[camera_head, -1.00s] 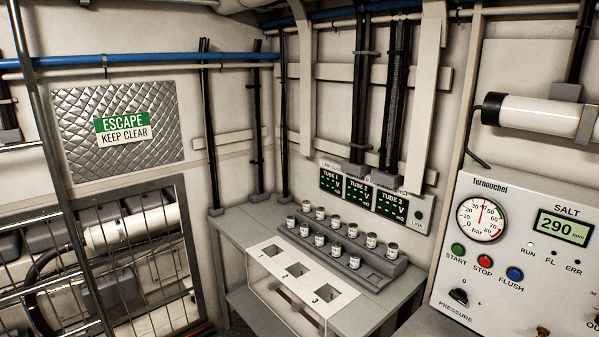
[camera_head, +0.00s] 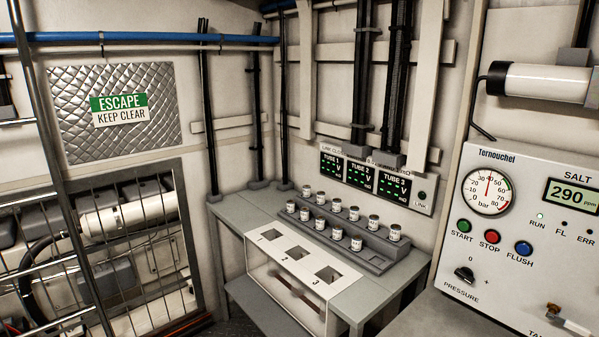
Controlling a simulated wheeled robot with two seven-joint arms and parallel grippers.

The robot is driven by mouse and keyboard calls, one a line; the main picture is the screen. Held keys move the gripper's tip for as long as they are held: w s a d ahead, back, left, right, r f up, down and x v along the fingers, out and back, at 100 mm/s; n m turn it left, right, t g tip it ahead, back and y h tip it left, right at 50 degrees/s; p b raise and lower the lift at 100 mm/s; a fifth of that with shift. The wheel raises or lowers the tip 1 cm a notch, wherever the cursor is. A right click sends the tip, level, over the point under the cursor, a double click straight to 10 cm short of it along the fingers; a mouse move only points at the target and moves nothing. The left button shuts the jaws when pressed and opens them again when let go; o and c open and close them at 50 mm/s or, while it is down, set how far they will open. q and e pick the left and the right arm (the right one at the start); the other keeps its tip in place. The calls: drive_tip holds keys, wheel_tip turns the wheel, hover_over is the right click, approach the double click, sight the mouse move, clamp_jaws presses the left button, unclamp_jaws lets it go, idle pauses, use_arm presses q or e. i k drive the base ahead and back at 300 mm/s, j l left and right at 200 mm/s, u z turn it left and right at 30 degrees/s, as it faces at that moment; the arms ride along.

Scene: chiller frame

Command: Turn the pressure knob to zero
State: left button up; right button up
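The pressure knob (camera_head: 465,274) is a black knob on the white Ternouchel panel (camera_head: 522,200) at the right. A "0" is printed above it, a "+" to its right and "PRESSURE" below. Its exact pointer angle is too small to read surely. Above it is a round pressure gauge (camera_head: 487,192) in bar, with its needle near straight up, around 40. Neither of my grippers is in view.
A grey bench (camera_head: 228,222) carries a rack (camera_head: 377,262) of small jars and a white plate with numbered square openings. Green, red and blue buttons, START (camera_head: 464,226), STOP (camera_head: 492,237) and FLUSH (camera_head: 523,248), sit above the knob. The display (camera_head: 571,195) reads 290.

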sight(465, 273)
drive_tip(key=z, duration=1.4)
